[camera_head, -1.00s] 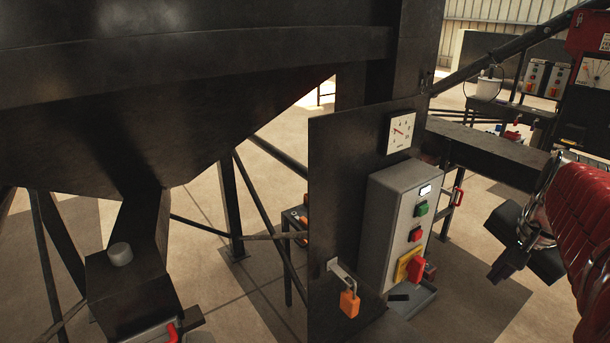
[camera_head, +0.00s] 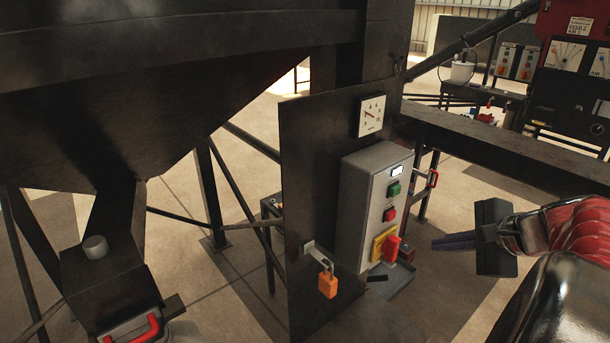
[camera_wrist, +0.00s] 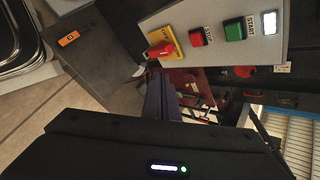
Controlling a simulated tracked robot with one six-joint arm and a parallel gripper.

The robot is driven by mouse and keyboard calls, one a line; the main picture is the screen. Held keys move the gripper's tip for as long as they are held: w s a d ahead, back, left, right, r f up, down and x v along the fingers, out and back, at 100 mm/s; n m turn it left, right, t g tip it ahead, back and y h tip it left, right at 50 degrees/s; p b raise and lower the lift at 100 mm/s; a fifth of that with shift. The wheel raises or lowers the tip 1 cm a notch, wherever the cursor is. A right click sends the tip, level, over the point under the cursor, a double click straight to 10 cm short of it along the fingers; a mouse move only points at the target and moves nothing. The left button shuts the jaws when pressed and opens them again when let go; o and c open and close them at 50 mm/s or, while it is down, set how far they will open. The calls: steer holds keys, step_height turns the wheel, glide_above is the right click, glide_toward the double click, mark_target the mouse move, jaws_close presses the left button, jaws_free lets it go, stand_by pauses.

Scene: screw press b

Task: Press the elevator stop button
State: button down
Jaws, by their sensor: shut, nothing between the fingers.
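The grey control box (camera_head: 359,205) is mounted on a dark upright panel in the head view. Its red stop button (camera_head: 389,214) sits below the green start button (camera_head: 394,189) and above a red rotary switch on a yellow plate (camera_head: 384,247). In the wrist view the red button (camera_wrist: 197,39) is labelled STOP and the green one (camera_wrist: 234,31) START. My gripper (camera_head: 436,243) is shut and empty, to the right of the box and apart from it, its fingers pointing left at about the rotary switch's height. The fingers also show in the wrist view (camera_wrist: 160,88).
An orange padlock (camera_head: 327,285) hangs on a hasp left of the box. A gauge (camera_head: 372,116) is above it. A small tray (camera_head: 389,285) juts out below the box. A dark horizontal beam (camera_head: 480,147) runs behind my gripper. Open floor lies below my gripper.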

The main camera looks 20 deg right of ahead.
mark_target(392, 216)
steer(key=shift+w+a, duration=0.1)
steer(key=w+a, duration=0.2)
steer(key=w, duration=0.6)
steer(key=shift+a, duration=0.4)
steer(key=shift+w, duration=0.1)
stand_by(1.8)
steer(key=shift+w+a, duration=0.15)
steer(key=shift+w, duration=0.15)
steer(key=shift+w+a, duration=0.15)
steer(key=shift+w, duration=0.25)
stand_by(1.0)
steer(key=shift+s, duration=0.1)
steer(key=shift+s+d, duration=0.3)
steer(key=shift+s, duration=0.45)
steer(key=shift+s, duration=0.1)
